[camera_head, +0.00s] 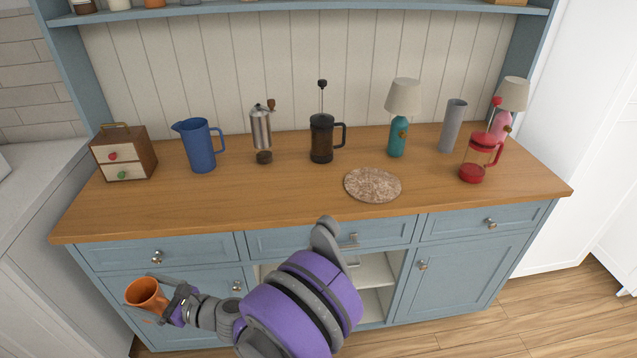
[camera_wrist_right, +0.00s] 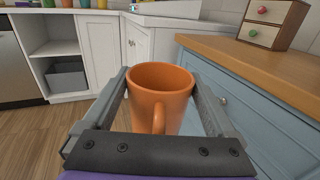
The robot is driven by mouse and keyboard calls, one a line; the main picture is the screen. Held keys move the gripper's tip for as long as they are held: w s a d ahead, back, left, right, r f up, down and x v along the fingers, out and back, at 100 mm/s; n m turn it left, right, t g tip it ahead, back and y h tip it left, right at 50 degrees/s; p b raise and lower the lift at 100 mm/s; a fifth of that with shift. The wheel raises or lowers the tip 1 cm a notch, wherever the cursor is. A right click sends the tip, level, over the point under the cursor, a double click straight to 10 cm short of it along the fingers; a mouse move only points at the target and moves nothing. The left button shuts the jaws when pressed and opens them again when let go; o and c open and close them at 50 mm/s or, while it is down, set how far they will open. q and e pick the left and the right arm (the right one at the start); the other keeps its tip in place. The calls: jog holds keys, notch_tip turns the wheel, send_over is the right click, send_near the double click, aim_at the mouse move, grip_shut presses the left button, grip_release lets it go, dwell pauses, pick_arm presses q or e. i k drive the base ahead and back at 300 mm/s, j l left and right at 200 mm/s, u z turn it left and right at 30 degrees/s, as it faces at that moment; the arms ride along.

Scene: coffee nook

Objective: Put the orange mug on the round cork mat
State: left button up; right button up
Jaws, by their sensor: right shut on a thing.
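The orange mug (camera_head: 146,294) is at the lower left in the head view, in front of the cabinet and below the counter's level. My right gripper (camera_head: 163,308) is shut on it. In the right wrist view the mug (camera_wrist_right: 160,95) sits upright between the two fingers of the gripper (camera_wrist_right: 160,100), with its handle toward the camera. The round cork mat (camera_head: 372,184) lies flat on the wooden counter, right of the middle, and its top is bare. My left gripper is not in view.
On the wooden counter (camera_head: 290,200) stand a small drawer box (camera_head: 125,160), blue pitcher (camera_head: 200,147), grinder (camera_head: 261,130), dark French press (camera_head: 322,138), teal lamp (camera_head: 398,135), grey cylinder (camera_head: 452,126), red press (camera_head: 474,162) and pink lamp (camera_head: 501,122). The counter's front strip is clear.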

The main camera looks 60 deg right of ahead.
aim_at(374, 186)
jog(key=j+z, duration=0.1)
jog(key=z, duration=0.3)
jog(key=j+z, duration=0.1)
jog(key=z, duration=0.3)
jog(key=j+z, duration=0.1)
jog(key=z, duration=0.25)
